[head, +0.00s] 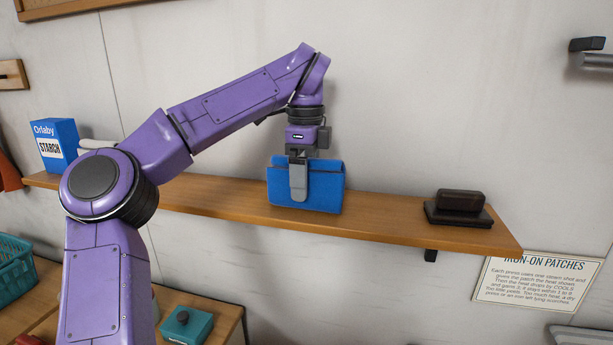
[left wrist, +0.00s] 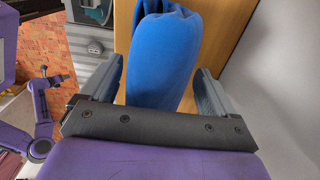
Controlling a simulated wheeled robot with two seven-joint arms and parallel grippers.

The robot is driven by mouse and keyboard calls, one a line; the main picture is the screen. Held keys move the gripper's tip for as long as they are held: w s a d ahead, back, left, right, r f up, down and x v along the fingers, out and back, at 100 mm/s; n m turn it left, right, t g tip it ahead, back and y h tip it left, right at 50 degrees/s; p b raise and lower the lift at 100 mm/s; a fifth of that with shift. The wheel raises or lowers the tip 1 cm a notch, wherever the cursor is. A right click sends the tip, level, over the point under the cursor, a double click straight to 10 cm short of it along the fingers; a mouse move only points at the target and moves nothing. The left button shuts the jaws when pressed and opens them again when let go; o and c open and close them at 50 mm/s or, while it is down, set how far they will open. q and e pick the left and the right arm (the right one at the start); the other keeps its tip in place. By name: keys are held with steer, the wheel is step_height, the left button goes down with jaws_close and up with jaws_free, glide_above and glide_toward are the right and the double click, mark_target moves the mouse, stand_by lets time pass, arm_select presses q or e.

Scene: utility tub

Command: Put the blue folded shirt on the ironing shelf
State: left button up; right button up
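The blue folded shirt (head: 325,188) stands upright on the wooden ironing shelf (head: 390,219), near its middle. My left gripper (head: 298,185) points down over it, with one grey finger in front of the shirt's near face; the other finger is hidden behind it. In the left wrist view the shirt (left wrist: 162,60) lies between the two fingers (left wrist: 158,88). A narrow gap shows beside the left finger, so the gripper looks open around the shirt. Part of my right arm appears small at the left of that view; its gripper is too small to read.
A dark brush-like block (head: 460,208) sits toward the shelf's right end. A blue starch box (head: 55,145) stands at its left end. Below are a teal basket (head: 14,265) and a teal box (head: 187,326). The shelf between shirt and dark block is clear.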

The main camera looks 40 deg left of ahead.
arm_select(q)
steer(key=shift+s+a+r, duration=0.1)
steer(key=shift+s+r, duration=0.1)
steer(key=shift+s, duration=0.15)
steer(key=r, duration=0.6)
steer(key=shift+w+r, duration=0.25)
steer(key=shift+s+r, duration=0.15)
steer(key=shift+r, duration=0.35)
steer(key=shift+f, duration=0.1)
